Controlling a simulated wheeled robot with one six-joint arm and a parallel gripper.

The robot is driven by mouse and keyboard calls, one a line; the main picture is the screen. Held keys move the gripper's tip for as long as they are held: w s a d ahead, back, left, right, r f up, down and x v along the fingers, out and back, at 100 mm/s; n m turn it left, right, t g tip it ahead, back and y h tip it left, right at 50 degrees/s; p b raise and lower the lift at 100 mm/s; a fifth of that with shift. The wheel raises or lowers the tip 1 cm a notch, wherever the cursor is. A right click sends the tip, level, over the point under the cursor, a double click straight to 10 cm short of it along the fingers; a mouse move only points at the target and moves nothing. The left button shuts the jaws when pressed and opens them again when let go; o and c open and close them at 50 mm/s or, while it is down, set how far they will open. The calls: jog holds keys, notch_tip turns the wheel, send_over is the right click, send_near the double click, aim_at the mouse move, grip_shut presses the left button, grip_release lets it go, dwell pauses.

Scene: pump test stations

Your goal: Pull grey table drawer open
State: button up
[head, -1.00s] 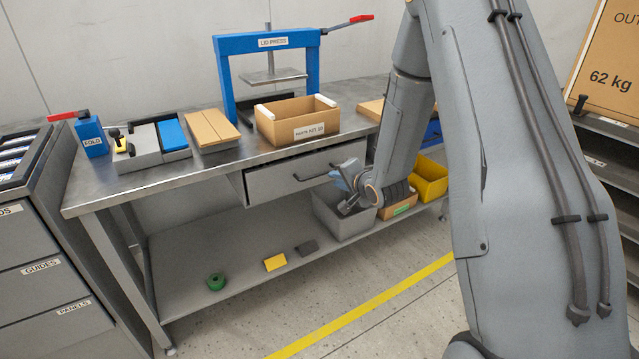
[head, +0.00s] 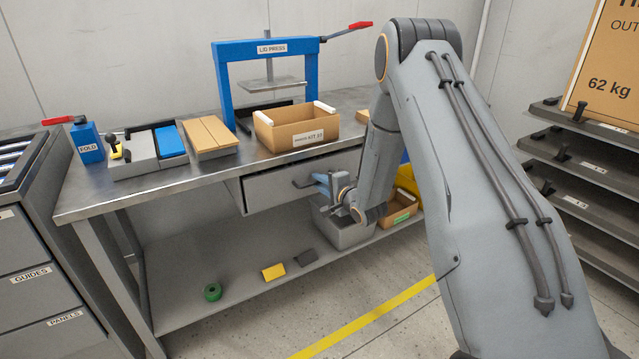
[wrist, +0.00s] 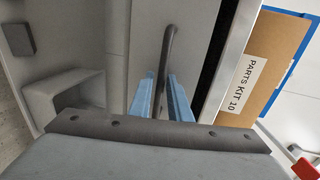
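In the head view, my gripper (head: 317,183) is at the right part of the handle. In the wrist view, the drawer front (wrist: 192,45) fills the upper middle, with the handle (wrist: 168,48) reaching down between the two blue fingers of my gripper (wrist: 160,88). The fingers stand apart with space between them, one on each side of the handle. A dark gap shows along the drawer's top edge.
The workbench (head: 150,190) carries a blue lid press (head: 228,85), a parts kit box (head: 295,130) and a blue FOLD block (head: 88,143). A grey bin (head: 345,234) stands on the lower shelf below my gripper. A drawer cabinet (head: 45,290) is at left, a rack (head: 585,150) at right.

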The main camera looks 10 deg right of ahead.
jog(key=shift+w, duration=0.1)
grip_shut()
